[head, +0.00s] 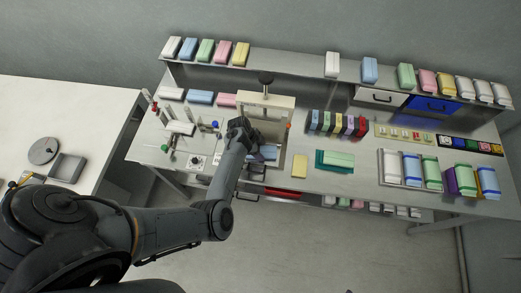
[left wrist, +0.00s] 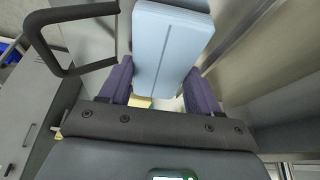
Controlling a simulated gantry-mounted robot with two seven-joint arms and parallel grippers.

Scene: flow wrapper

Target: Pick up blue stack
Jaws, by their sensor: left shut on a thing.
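The blue stack (left wrist: 168,50) is a light blue block with a groove along its length. In the left wrist view it lies between the two dark fingers of my left gripper (left wrist: 162,92), which is shut on it. In the head view my left gripper (head: 254,153) is at the pale press-like frame in the middle of the bench, and part of the blue stack (head: 269,152) shows beside it. My arm hides the rest of the stack there. My right gripper is not in view.
The pale frame (head: 266,99) stands around the gripper. A dark handle (left wrist: 72,40) is close to the left finger in the left wrist view. Coloured stacks line the back shelf (head: 290,67).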

